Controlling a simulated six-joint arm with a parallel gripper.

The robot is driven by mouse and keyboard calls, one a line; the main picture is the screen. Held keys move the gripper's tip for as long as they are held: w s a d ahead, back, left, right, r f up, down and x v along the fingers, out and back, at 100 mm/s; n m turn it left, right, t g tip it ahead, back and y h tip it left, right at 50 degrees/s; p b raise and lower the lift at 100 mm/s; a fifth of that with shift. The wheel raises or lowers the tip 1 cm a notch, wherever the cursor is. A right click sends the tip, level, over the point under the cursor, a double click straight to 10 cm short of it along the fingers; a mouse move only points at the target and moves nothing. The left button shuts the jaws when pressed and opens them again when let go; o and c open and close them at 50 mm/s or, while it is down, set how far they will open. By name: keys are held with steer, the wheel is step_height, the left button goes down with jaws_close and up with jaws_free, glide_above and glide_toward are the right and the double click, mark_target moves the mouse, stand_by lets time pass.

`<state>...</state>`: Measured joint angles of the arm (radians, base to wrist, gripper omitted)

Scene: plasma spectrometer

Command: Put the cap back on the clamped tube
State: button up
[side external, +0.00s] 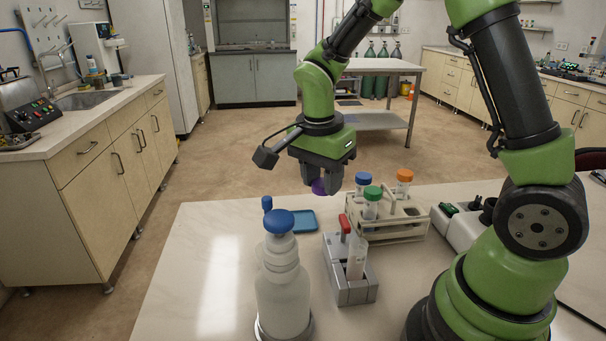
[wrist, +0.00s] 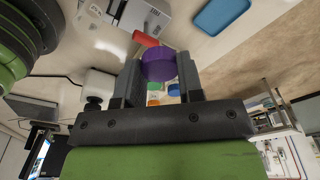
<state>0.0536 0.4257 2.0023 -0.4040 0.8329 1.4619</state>
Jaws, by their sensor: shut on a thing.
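My gripper (side external: 322,180) is shut on a purple cap (wrist: 158,67), which sits between the two fingertips in the wrist view. In the side view, the purple cap (side external: 319,187) shows partly behind a finger, above the far edge of the table. The clamped tube (side external: 357,257) is clear and uncapped, standing roughly upright in a grey clamp block (side external: 355,292) with a red handle (side external: 345,224). The gripper is above and behind the tube, apart from it. The red handle also shows in the wrist view (wrist: 145,39).
A rack (side external: 412,228) holds tubes with blue, green and orange caps, right of the clamp. A blue-capped bottle (side external: 282,285) stands at the front left. A blue tray (side external: 304,221) lies behind the clamp. The left part of the white table (side external: 190,270) is clear.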

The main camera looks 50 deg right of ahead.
steer(key=s+a+r+m, duration=0.1)
steer(key=s+a+m, duration=0.1)
steer(key=s+m, duration=0.6)
steer(key=shift+n+g, duration=0.4)
steer(key=shift+n, duration=0.3)
steer(key=shift+s+f, duration=0.15)
steer(key=shift+f, duration=1.3)
steer(key=shift+s+f, duration=0.1)
steer(key=shift+f, duration=1.35)
steer(key=shift+f, duration=0.15)
steer(key=o, duration=1.5)
steer(key=shift+r, duration=3.5)
